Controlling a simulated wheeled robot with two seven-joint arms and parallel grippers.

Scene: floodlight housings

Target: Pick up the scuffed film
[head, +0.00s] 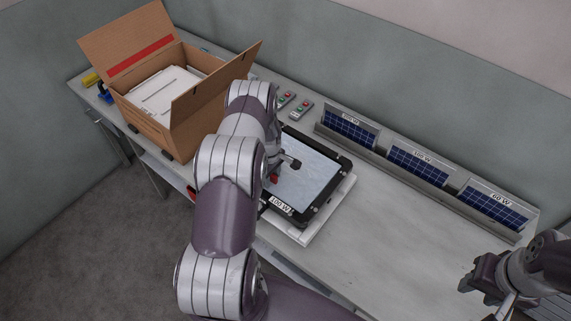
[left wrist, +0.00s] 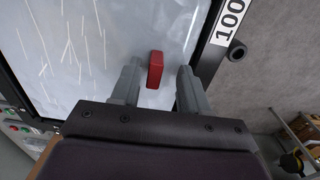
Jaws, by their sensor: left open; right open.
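The scuffed film (head: 312,180) is a pale sheet lying in the black frame of a floodlight housing (head: 335,157) labelled "100 W". The left wrist view shows white scratches on the film (left wrist: 95,55). A red tab (left wrist: 155,69) stands at the film's edge near the label; it also shows in the head view (head: 274,178). My left gripper (left wrist: 158,80) is open, with its fingers on either side of the tab and gaps visible. My left arm hides part of the housing in the head view. My right gripper (head: 474,279) is open and empty at the lower right.
The housing rests on a white base (head: 325,217) on the grey bench (head: 370,235). An open cardboard box (head: 150,120) with white contents stands at left. Three solar panels (head: 417,166) stand in a rack along the back. Two small button boxes (head: 301,109) lie behind the housing.

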